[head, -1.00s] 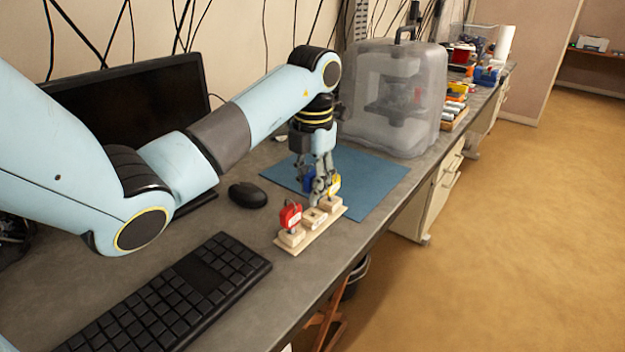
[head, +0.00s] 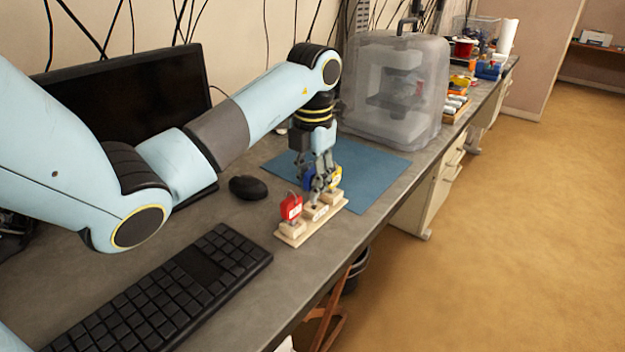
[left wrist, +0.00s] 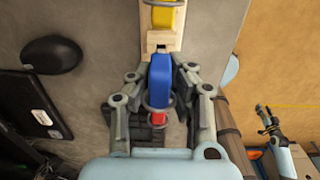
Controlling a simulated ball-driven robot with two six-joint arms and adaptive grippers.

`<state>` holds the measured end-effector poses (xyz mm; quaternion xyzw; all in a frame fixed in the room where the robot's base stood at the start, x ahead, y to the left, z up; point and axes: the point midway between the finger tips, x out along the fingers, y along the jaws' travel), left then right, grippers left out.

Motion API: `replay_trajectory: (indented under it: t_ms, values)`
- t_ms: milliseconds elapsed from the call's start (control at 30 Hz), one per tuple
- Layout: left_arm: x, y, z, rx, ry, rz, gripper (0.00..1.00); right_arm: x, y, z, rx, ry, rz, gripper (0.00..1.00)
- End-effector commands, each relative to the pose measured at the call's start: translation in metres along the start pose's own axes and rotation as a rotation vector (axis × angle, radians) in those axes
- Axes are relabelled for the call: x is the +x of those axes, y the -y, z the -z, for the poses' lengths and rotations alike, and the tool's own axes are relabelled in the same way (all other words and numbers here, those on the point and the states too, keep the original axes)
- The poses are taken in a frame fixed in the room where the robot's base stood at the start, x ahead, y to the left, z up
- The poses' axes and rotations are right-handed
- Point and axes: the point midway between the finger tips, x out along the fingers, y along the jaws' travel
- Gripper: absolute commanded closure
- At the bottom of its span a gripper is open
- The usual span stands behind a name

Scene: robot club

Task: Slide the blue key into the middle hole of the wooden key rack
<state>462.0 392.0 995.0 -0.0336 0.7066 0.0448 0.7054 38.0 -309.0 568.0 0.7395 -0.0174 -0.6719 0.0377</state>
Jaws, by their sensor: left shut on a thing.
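The wooden key rack (head: 309,230) stands on the grey bench, with raised blocks in a row. A red key (head: 291,206) stands upright in the near block, and a yellow key (head: 335,179) stands at the far block. My left gripper (head: 318,188) is over the middle block (head: 315,211), pointing down. It is shut on the blue key (head: 308,178), which shows between the fingers in the left wrist view (left wrist: 160,78). The fingers hide the key's lower end, so I cannot tell whether it is in the middle hole.
A blue mat (head: 375,178) lies behind the rack. A black mouse (head: 248,187) and a keyboard (head: 175,290) lie to the left and in front. A clear-covered machine (head: 395,95) stands behind. The bench edge is close to the rack's right side.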

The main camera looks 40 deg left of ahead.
Motion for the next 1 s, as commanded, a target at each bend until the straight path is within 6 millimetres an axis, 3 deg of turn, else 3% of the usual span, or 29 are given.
replay_trajectory:
  t_ms: [1000]
  values:
    - [0.0047,0.0004,0.0001,0.000,0.000,0.000,1.00,0.0031,0.0050,-0.0001,0.002,0.000,0.005,0.50]
